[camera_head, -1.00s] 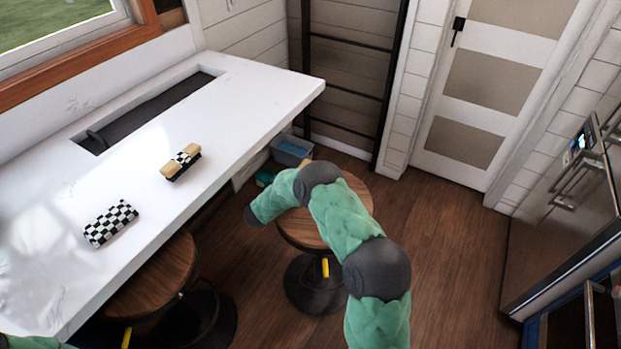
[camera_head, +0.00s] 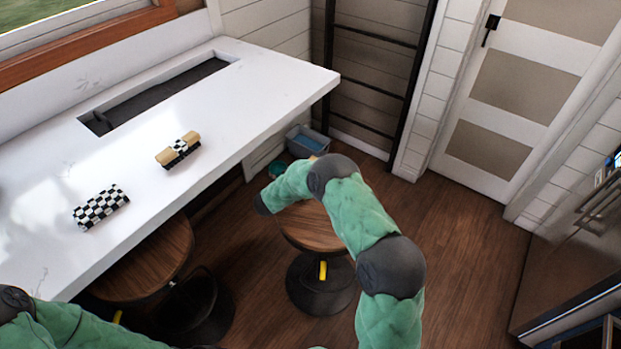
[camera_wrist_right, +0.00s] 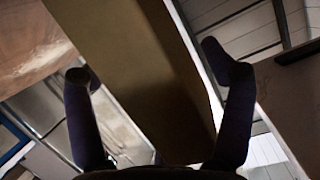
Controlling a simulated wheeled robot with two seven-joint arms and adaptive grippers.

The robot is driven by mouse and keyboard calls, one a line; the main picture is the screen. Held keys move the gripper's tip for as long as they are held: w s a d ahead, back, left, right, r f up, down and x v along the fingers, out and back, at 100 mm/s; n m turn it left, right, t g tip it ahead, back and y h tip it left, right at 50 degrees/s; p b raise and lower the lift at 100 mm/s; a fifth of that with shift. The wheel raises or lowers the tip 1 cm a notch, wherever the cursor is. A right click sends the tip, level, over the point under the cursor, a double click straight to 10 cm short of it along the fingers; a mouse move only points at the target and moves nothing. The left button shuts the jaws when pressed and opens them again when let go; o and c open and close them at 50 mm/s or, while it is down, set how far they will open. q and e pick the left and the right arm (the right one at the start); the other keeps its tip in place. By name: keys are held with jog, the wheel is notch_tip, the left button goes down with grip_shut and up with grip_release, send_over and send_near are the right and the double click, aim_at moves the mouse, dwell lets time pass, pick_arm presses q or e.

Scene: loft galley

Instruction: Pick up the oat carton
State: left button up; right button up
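I cannot pick out a carton clearly marked as oat. On the white counter in the head view lie a black-and-white checkered block (camera_head: 101,206) and a tan block with a checkered band (camera_head: 178,150). My right arm reaches over a round stool in the head view, and its gripper is hidden there. In the right wrist view my right gripper (camera_wrist_right: 150,75) has its fingers wide apart. A large plain brown shape (camera_wrist_right: 135,60) fills the space seen between them; I cannot tell whether it touches them. My left arm enters at bottom left; its gripper is out of view.
The white counter (camera_head: 240,100) has a long dark recess (camera_head: 160,95) along the back. Two round wooden stools (camera_head: 312,228) (camera_head: 150,262) stand by its front edge. A grey-blue bin (camera_head: 307,140) sits on the floor beyond. Open wooden floor lies to the right.

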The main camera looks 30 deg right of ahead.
jog(key=shift+d+f, duration=0.1)
jog(key=c, duration=0.7)
jog(key=shift+c, duration=0.2)
